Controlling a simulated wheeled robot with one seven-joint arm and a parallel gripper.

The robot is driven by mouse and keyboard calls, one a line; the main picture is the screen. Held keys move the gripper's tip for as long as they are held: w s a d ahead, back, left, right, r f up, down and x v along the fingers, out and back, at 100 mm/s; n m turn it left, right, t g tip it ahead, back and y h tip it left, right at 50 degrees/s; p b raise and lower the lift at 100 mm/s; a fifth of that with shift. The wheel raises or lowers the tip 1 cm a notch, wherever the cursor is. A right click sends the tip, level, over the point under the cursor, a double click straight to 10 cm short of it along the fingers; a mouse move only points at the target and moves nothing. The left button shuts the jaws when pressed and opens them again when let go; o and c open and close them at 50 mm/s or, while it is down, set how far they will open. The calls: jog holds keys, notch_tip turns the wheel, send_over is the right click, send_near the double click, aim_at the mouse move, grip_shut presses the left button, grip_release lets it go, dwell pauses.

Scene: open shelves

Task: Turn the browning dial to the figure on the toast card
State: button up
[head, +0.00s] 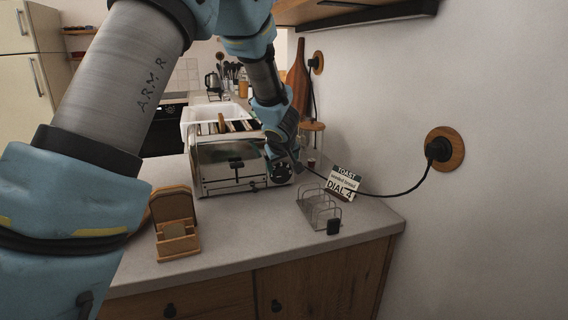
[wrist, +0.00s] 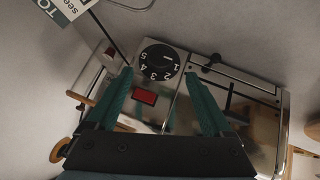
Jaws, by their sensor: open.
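The chrome toaster (head: 218,172) stands on the counter with its front toward me. Its round black browning dial (head: 281,172) is at the front right corner. In the wrist view the dial (wrist: 151,56) shows white figures 1 to 5 and a short white mark; I cannot tell which figure the mark sets. The toast card (head: 342,184) leans at the wall and reads "DIAL 4"; its corner shows in the wrist view (wrist: 70,8). My gripper (wrist: 159,76) is open and empty, its fingertips on either side of the dial in the picture; contact is not clear.
A wire toast rack (head: 318,207) stands in front of the card. A wooden holder (head: 174,225) is at the left front. A black cord (head: 385,195) runs from the wall socket (head: 445,149) toward the toaster. A red rectangle (wrist: 145,96) is beside the dial. The front counter middle is clear.

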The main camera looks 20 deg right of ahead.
aim_at(283, 174)
jog(key=shift+b+x, duration=0.55)
jog(key=shift+x, duration=3.35)
jog(key=c, duration=1.3)
jog(key=shift+r, duration=0.1)
jog(key=shift+r+y+p, duration=0.1)
jog(key=shift+y+p, duration=0.3)
jog(key=shift+p, duration=2.05)
jog(key=shift+m+p, duration=0.3)
jog(key=shift+p, duration=0.8)
jog(key=shift+d+y+p, duration=0.15)
jog(key=shift+y+p, duration=0.45)
jog(key=shift+p, duration=0.45)
